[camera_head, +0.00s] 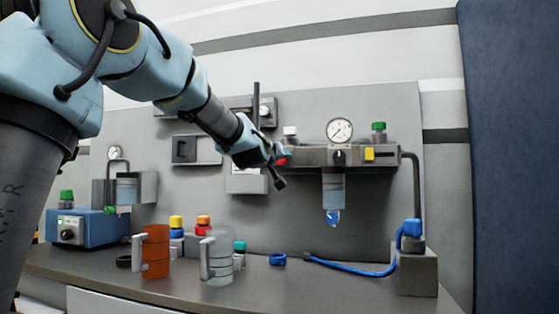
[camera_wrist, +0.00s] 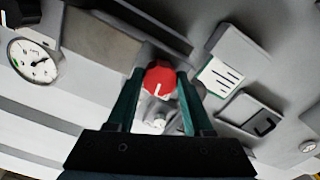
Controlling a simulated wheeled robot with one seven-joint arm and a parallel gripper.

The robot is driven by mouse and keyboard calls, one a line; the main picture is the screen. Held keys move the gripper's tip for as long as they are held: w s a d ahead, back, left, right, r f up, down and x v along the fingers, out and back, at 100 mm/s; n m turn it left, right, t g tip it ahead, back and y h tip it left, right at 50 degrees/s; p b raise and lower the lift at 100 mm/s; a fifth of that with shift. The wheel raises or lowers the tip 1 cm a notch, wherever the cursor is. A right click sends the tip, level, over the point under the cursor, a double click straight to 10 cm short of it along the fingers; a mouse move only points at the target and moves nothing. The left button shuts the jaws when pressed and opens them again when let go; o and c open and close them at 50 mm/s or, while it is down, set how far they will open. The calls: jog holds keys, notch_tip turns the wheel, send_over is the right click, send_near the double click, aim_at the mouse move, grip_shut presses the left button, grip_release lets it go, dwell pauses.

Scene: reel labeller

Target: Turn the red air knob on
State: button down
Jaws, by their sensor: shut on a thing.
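The red air knob (camera_wrist: 158,80) sits between the two teal fingers of my gripper (camera_wrist: 160,92) in the wrist view, with a white mark on its face. My gripper is shut on it. In the head view a bit of the red knob (camera_head: 284,159) shows at the left end of the air unit, largely hidden by my gripper (camera_head: 276,162). The knob's exact turn angle is hard to tell.
A pressure gauge (camera_head: 339,130), a yellow part (camera_head: 375,153) and a clear bowl (camera_head: 333,190) are on the air unit to the right. An orange mug (camera_head: 156,252), a clear mug (camera_head: 217,258) and a blue hose (camera_head: 350,268) are on the bench below.

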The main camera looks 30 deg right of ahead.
jog(key=m, duration=1.1)
jog(key=shift+b, duration=0.35)
jog(key=shift+m, duration=0.4)
jog(key=shift+c, duration=1.4)
grip_release()
jog(key=shift+a, duration=0.1)
jog(key=b+v, duration=0.1)
jog(key=v, duration=0.9)
jog(key=shift+s+a, duration=0.25)
jog(key=shift+s, duration=0.05)
